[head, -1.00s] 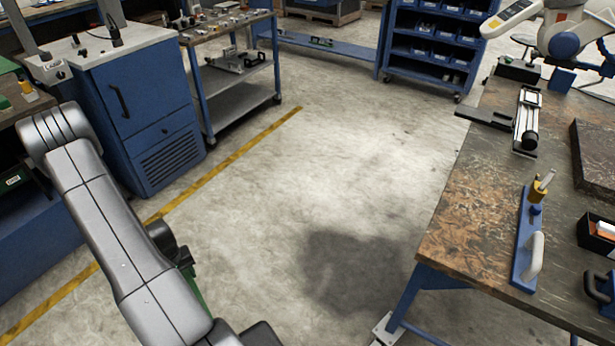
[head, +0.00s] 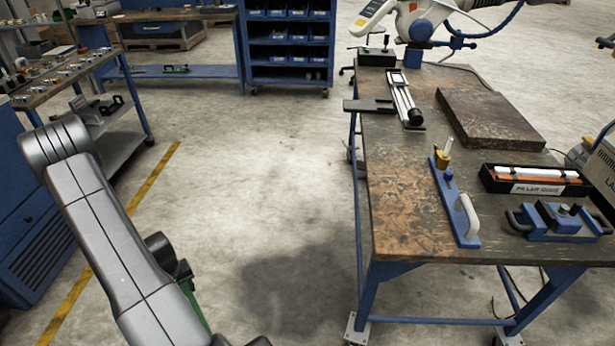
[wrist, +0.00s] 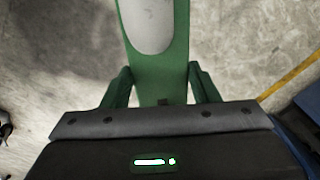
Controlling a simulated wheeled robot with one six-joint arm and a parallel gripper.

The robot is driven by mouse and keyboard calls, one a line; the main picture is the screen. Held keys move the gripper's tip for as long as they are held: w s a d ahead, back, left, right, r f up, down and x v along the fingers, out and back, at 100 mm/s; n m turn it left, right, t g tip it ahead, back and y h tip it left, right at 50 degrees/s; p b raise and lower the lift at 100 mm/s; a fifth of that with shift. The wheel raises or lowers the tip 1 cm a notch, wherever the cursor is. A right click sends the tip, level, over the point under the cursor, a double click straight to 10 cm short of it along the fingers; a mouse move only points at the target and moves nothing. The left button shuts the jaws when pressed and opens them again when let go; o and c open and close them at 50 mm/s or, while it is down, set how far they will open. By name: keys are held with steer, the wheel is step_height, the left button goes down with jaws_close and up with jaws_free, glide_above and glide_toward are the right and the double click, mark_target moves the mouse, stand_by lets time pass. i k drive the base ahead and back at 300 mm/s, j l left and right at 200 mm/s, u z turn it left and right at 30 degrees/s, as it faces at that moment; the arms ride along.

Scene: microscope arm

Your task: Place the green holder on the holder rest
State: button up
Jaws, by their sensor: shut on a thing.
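The green holder (wrist: 185,60), with a pale rounded handle, fills the top middle of the wrist view. My gripper (wrist: 162,88) is shut on it, one finger on each side. In the head view only a green strip of the holder (head: 193,301) shows beside my arm, over the floor and left of the workbench; the arm hides the rest. I cannot tell for sure which thing is the holder rest. A slide rail (head: 403,100) with a dark flat plate (head: 368,106) stands at the workbench's far left edge.
The workbench (head: 405,205) carries a blue holder with a white handle (head: 457,205), a dark slab (head: 488,120), an open black box (head: 535,181) and a blue two-handled fixture (head: 557,222). A white robot arm (head: 420,20) stands behind. The floor (head: 270,170) is clear.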

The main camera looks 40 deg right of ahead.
mark_target(356, 105)
steer(key=i+z, duration=0.2)
steer(key=z, duration=0.95)
